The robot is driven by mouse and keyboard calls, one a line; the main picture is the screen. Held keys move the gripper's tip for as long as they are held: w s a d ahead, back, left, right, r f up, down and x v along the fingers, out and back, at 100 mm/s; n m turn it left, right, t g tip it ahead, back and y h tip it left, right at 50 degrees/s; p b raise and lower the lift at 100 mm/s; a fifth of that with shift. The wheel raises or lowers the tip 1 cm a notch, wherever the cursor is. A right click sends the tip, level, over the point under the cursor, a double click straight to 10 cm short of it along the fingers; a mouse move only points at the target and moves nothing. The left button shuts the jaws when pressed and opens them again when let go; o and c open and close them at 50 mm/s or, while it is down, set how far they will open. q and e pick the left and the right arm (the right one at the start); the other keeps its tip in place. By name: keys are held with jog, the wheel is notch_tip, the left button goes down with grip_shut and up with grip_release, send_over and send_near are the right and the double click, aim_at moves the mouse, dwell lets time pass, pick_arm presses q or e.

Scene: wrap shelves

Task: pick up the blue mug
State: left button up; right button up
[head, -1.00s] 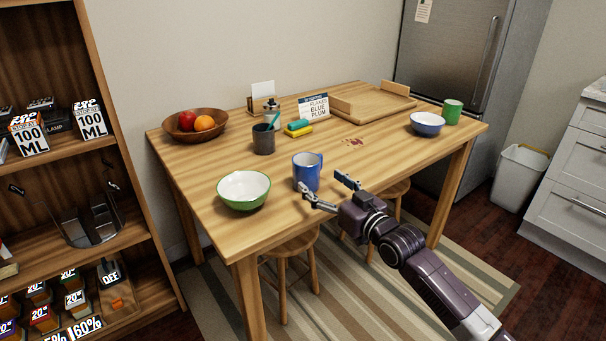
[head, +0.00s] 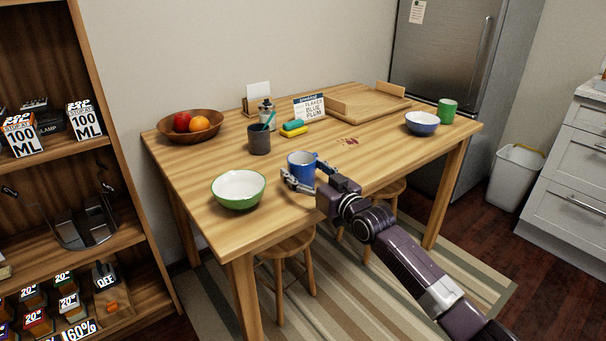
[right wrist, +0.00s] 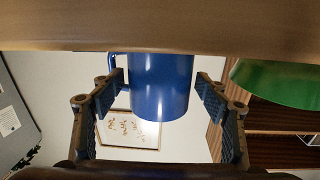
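The blue mug (head: 300,164) stands upright near the front edge of the wooden table (head: 200,167). My right gripper (head: 304,173) reaches over that edge with one finger on each side of the mug. In the right wrist view, which looks upside down, the mug (right wrist: 162,88) sits between the two open fingers of the right gripper (right wrist: 163,84), with a small gap visible at the right finger. The mug's handle is on the left there, by the left finger; whether they touch I cannot tell. My left gripper is not in view.
A green bowl (head: 238,190) stands close left of the mug. Behind are a dark cup (head: 259,140), sponges (head: 293,131), a sign (head: 309,108) and a fruit bowl (head: 208,131). A blue bowl (head: 421,124), a green mug (head: 447,108) and a tray (head: 365,103) are farther right.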

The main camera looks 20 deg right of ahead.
jog(key=shift+r, duration=0.1)
jog(key=c, duration=1.2)
